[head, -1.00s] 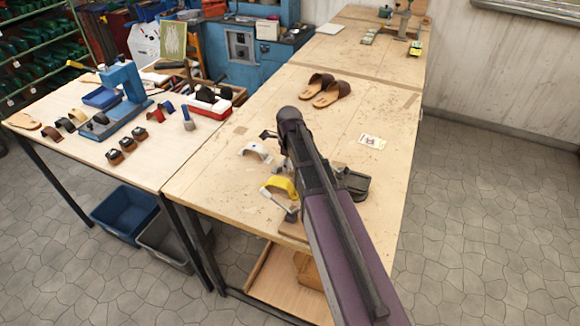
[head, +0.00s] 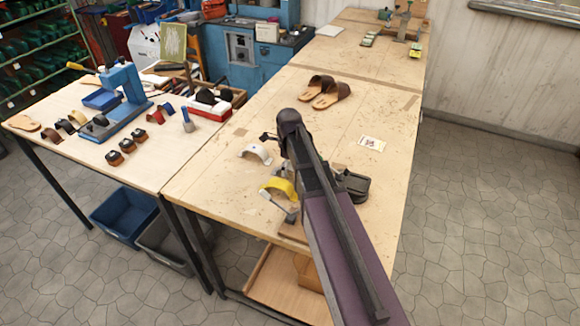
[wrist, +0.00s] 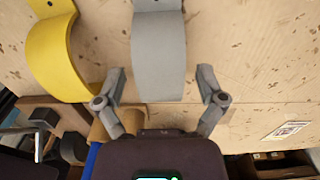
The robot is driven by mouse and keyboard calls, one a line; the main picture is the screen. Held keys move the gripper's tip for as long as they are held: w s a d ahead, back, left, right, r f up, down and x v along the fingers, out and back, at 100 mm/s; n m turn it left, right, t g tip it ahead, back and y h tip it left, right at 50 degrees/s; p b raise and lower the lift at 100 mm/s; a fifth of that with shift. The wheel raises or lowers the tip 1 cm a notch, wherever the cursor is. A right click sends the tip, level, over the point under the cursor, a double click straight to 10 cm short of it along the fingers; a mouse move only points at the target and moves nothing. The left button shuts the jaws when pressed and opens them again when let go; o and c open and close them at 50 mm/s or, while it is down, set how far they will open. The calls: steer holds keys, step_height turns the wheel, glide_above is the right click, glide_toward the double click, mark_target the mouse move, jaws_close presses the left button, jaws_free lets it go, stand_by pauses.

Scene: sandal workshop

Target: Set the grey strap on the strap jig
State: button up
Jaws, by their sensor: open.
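The grey strap (wrist: 158,40) stands as a curved arch on the table, with a small dark hole near its end. In the head view my arm mostly hides the fingers. A yellow strap (wrist: 52,55) stands just left of the grey one in the wrist view. I cannot make out clearly which fixture is the strap jig; my arm covers part of this area.
A dark fixture (head: 354,186) sits partly behind my arm. A lever-like metal part (head: 279,206) lies by the yellow strap. A printed card (head: 371,143) and brown sandals (head: 325,91) lie farther back. The table's right side is largely clear.

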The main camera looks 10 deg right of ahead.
mark_target(290, 169)
steer(key=shift+r, duration=0.1)
step_height(290, 169, up, 12)
steer(key=p, duration=1.2)
steer(key=shift+s, duration=0.1)
stand_by(0.7)
steer(key=s+n, duration=1.6)
steer(key=n, duration=0.9)
steer(key=shift+d, duration=0.35)
